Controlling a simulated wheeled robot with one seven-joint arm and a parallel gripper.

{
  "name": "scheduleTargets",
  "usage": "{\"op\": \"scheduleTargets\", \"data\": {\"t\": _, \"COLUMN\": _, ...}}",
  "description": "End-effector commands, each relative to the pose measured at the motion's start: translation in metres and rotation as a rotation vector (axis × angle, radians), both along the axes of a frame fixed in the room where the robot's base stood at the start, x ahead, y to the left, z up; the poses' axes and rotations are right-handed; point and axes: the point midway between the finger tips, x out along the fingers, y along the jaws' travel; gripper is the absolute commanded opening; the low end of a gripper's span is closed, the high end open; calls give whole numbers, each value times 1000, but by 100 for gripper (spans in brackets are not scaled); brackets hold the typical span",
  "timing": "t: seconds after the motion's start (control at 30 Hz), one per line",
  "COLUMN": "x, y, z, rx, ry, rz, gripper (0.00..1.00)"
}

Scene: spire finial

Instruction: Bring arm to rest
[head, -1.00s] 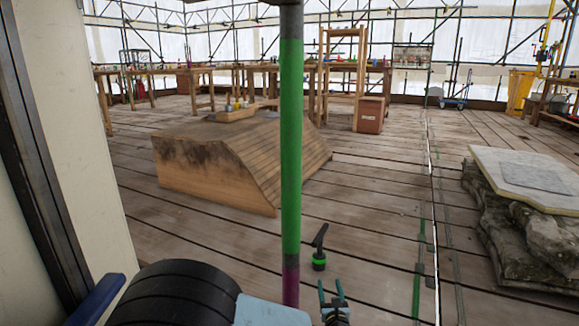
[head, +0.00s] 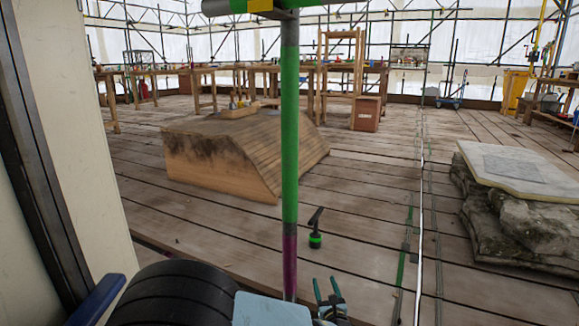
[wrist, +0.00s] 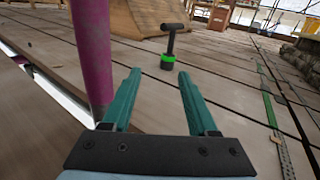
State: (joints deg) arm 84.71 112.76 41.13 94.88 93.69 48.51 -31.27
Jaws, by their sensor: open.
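My gripper (head: 329,290) shows at the bottom of the head view, just right of the upright pole. In the wrist view its two teal fingers (wrist: 160,95) are spread apart with nothing between them. The fingers point out over the plank floor. A black T-handled tool with a green ring (head: 315,230) stands on the planks beyond the fingertips, apart from them. It also shows in the wrist view (wrist: 169,50).
A pole, green above and purple below (head: 290,160), stands close to my arm; its purple part is left of the fingers (wrist: 92,50). A sloped wooden block (head: 215,165) lies behind. Stacked stone with a pale slab (head: 515,170) is at right. Planks between are clear.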

Motion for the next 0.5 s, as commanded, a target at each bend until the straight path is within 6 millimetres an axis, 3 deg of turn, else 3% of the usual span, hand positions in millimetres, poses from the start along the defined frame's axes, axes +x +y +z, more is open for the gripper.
{"op": "scheduleTargets", "data": {"t": 0.27, "x": 2, "y": 33, "z": 25, "rx": -92, "ry": 3, "rz": 171, "gripper": 59}}
{"op": "scheduleTargets", "data": {"t": 0.5, "x": -6, "y": 79, "z": 55, "rx": -228, "ry": 14, "rz": 421, "gripper": 59}}
